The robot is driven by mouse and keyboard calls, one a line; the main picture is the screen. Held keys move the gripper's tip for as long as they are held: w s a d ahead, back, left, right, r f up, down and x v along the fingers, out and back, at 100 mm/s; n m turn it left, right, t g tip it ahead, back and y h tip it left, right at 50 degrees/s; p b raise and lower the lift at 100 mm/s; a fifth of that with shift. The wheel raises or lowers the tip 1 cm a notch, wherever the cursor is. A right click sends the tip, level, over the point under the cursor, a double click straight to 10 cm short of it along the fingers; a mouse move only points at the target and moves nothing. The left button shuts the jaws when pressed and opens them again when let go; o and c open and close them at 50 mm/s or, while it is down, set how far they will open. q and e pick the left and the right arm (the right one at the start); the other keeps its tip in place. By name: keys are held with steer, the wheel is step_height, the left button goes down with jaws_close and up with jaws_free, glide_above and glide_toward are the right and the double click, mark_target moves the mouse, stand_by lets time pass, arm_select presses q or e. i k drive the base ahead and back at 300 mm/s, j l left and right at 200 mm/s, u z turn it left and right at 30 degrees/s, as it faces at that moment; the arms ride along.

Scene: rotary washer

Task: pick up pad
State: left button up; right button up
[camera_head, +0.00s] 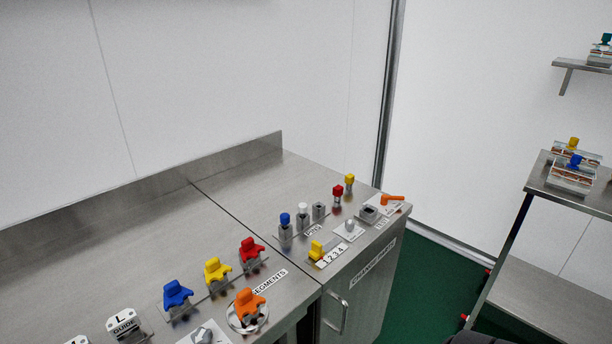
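I cannot tell for sure which piece is the pad. On the right part of the steel counter (241,197) stand small pieces: a blue-topped one (285,220), a white-topped one (303,211), a grey one (319,210), a red-topped one (337,191) and a yellow-topped one (349,181). A small label in front of the first three is too small to read surely. A yellow piece (317,249) sits by a plate marked with numbers. Neither of my grippers is in view.
Blue (177,294), yellow (217,269), red (250,248) and orange (249,303) knobbed pieces stand near the "SEGMENTS" label. An orange-handled fixture (393,200) is at the counter's right end. A steel shelf rack (541,183) stands right, beyond green floor (432,279).

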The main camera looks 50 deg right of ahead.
mark_target(338, 191)
steer(key=z, duration=1.85)
